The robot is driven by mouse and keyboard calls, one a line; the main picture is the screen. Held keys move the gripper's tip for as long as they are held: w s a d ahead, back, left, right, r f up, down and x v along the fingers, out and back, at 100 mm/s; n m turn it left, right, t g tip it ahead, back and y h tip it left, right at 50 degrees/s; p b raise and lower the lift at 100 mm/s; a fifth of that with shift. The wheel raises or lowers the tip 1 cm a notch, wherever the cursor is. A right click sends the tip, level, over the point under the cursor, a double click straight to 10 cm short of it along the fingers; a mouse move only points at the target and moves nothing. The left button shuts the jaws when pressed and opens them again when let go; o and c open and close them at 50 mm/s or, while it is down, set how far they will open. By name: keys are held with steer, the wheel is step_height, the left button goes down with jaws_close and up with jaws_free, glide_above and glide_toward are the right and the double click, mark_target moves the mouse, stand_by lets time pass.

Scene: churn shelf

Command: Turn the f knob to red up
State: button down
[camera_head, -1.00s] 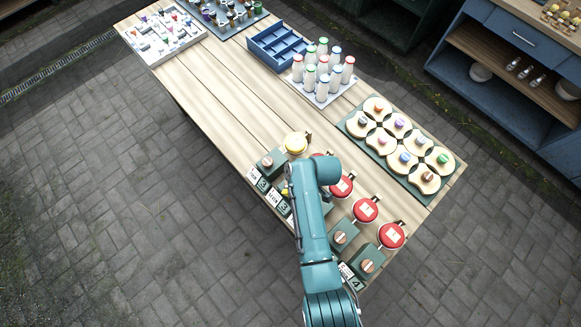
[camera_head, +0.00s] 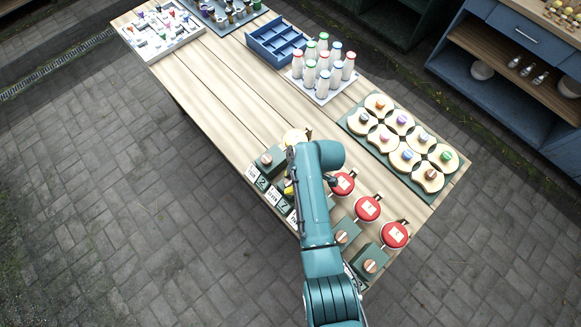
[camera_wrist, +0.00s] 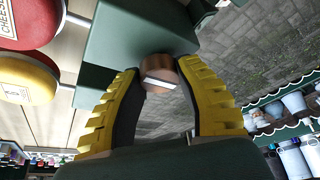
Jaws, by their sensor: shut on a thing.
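My gripper (camera_wrist: 165,95) has its two yellow-ridged fingers on either side of a round copper-brown knob (camera_wrist: 160,70) with a pale stripe. The fingers are shut on the knob, which sticks out from a dark green box (camera_wrist: 130,40). The stripe runs nearly level, sloping slightly down to the right in the wrist view. In the head view, a yellow fingertip shows beside my arm (camera_head: 289,187), and the arm hides the held knob. A letter f on this knob cannot be read.
A red disc (camera_wrist: 28,22) and a yellow disc (camera_wrist: 25,78) lie left in the wrist view. Other knob boxes (camera_head: 271,160) and red discs (camera_head: 367,207) line the table edge. Bottles (camera_head: 323,72), a blue tray (camera_head: 277,42) and a green board (camera_head: 401,143) stand behind. The middle planks are clear.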

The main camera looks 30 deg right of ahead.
steer(key=shift+a+f, duration=0.1)
steer(key=c, duration=0.6)
jaws_free()
steer(key=v, duration=1.2)
